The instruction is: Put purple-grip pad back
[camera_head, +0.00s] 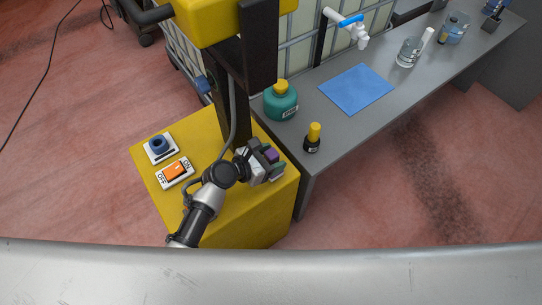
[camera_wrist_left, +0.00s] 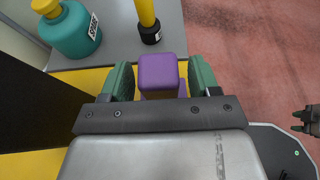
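My left gripper (camera_head: 268,160) is over the right-hand part of the yellow cabinet top, near the grey bench. In the left wrist view its green fingertips (camera_wrist_left: 161,80) stand on either side of a purple block-shaped grip (camera_wrist_left: 159,72). The purple grip also shows in the head view (camera_head: 271,155), at the gripper's far side. I cannot tell whether the fingers press on it or only stand around it. The pad under the grip is mostly hidden by the gripper. A blue square mat (camera_head: 356,89) lies flat and bare on the grey bench. My right gripper is not in the head view.
The yellow cabinet (camera_head: 205,135) carries an orange ON/OFF switch (camera_head: 175,171) and a blue knob (camera_head: 159,145). A dark post rises beside my gripper. On the bench (camera_head: 345,128) stand a teal bottle (camera_head: 281,103), a yellow-capped black bottle (camera_head: 312,144) and, farther back, glass vessels (camera_head: 409,52).

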